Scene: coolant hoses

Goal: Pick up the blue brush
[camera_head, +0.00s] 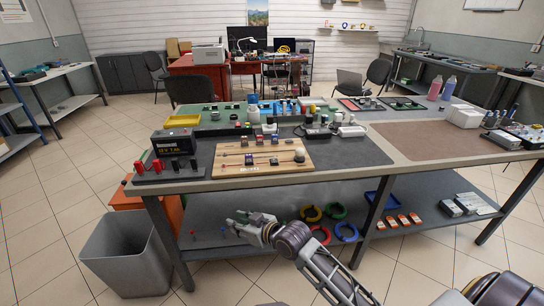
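I cannot make out the blue brush for certain. Small blue items (285,105) stand on the green mat at the back of the workbench (350,155), too small to tell apart. My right gripper (229,222) is low in front of the bench, near the lower shelf and below the tabletop edge. Its fingers look spread apart with nothing between them. It is well away from the blue items. My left gripper is not in view.
A wooden board (225,168) with small parts and a black power unit (176,143) are on the bench's left. A brown mat (425,140) on the right is mostly clear. A grey bin (125,255) stands at the bench's left end. Colored hose rings (345,231) lie on the lower shelf.

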